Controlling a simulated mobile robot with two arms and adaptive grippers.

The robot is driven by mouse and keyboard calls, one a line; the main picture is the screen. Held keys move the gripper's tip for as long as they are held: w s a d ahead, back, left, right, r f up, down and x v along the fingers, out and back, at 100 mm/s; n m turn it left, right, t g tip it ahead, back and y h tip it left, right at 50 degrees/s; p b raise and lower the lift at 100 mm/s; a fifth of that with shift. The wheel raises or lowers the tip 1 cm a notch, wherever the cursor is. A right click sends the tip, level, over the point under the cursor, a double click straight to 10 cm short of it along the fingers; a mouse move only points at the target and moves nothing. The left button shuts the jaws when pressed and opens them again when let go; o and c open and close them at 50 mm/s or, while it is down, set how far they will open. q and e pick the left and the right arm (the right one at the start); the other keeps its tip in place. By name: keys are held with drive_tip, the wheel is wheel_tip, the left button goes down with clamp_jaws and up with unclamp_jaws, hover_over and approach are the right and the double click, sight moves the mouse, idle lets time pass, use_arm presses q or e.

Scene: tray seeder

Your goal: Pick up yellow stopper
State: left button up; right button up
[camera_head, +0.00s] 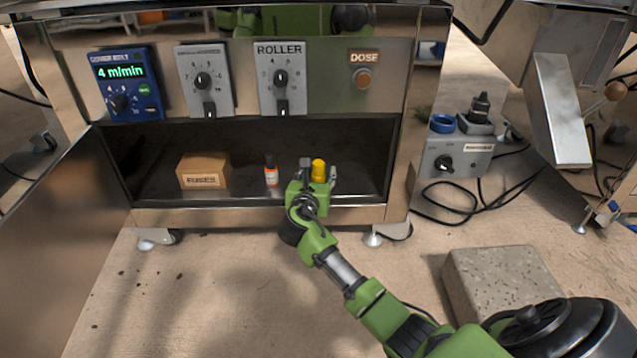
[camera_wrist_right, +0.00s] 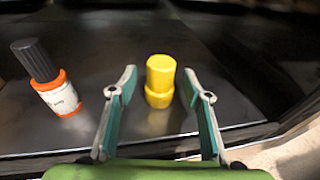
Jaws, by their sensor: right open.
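The yellow stopper (camera_head: 318,170) stands upright on the floor of the open compartment. It also shows in the right wrist view (camera_wrist_right: 160,82), with a narrower top above a wider lower part. My right gripper (camera_head: 319,170) reaches into the compartment and is open. In the right wrist view its two fingers (camera_wrist_right: 158,82) stand to the left and right of the stopper, with a gap visible on both sides. The stopper is between or just beyond the fingertips; I cannot tell exactly. Its lower part is hidden in the head view. My left gripper is not in view.
A small bottle with orange bands and a dark cap (camera_wrist_right: 57,92) stands left of the fingers. A cardboard box (camera_head: 204,171) sits further left in the compartment. The compartment's front lip (camera_head: 170,216) runs below. An open door panel (camera_head: 70,240) is at left, a stone block (camera_head: 500,285) at right.

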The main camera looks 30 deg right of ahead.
drive_tip(key=shift+w+d+f, duration=0.1)
drive_tip(key=shift+w+d, duration=0.4)
drive_tip(key=shift+w, duration=0.05)
drive_tip(key=c, duration=1.2)
drive_tip(key=shift+o, duration=0.2)
